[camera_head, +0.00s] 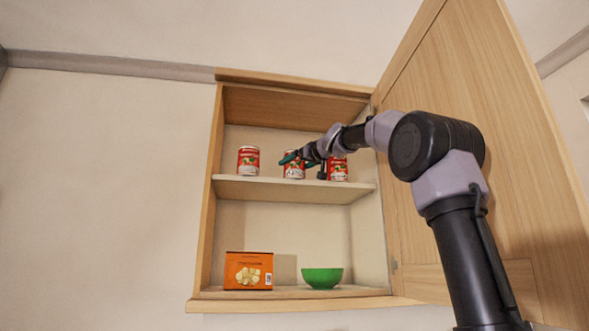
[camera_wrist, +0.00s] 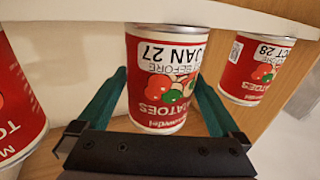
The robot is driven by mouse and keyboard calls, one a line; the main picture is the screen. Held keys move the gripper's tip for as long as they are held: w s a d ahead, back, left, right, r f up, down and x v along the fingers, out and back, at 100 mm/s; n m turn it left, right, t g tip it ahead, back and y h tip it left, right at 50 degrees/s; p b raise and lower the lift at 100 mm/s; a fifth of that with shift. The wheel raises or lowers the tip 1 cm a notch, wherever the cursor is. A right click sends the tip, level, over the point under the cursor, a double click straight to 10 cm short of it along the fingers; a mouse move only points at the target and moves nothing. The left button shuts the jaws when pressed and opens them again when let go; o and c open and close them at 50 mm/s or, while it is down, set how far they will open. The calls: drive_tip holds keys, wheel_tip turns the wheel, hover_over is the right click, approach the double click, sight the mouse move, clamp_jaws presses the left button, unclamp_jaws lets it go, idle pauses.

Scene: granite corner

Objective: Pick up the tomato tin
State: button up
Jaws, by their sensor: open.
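Three red tomato tins stand on the cabinet's upper shelf in the head view: a left one (camera_head: 248,161), a middle one (camera_head: 294,170) and a right one (camera_head: 338,172), partly behind my arm. My gripper (camera_head: 298,160) is at the middle tin. In the wrist view, which looks upside down, my open gripper (camera_wrist: 159,76) has teal fingers on either side of a tin (camera_wrist: 163,85) marked JAN 27. Small gaps seem to show beside it. Another tin (camera_wrist: 257,68), marked OCT 28, is at the right, and a third (camera_wrist: 15,100) is cut off at the left.
The wooden cabinet's upper shelf (camera_head: 235,187) holds the tins, with neighbours on both sides of my gripper. Below are an orange box (camera_head: 248,271) and a green bowl (camera_head: 322,278). The open cabinet door (camera_head: 500,120) stands right of my arm.

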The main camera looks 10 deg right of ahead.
drive_tip(key=shift+w+a, duration=0.1)
drive_tip(key=shift+w, duration=0.1)
clamp_jaws()
drive_tip(key=shift+r, duration=0.15)
wheel_tip(320, 180, up, 9)
drive_tip(key=shift+f, duration=0.1)
drive_tip(key=shift+r, duration=0.45)
idle(0.4)
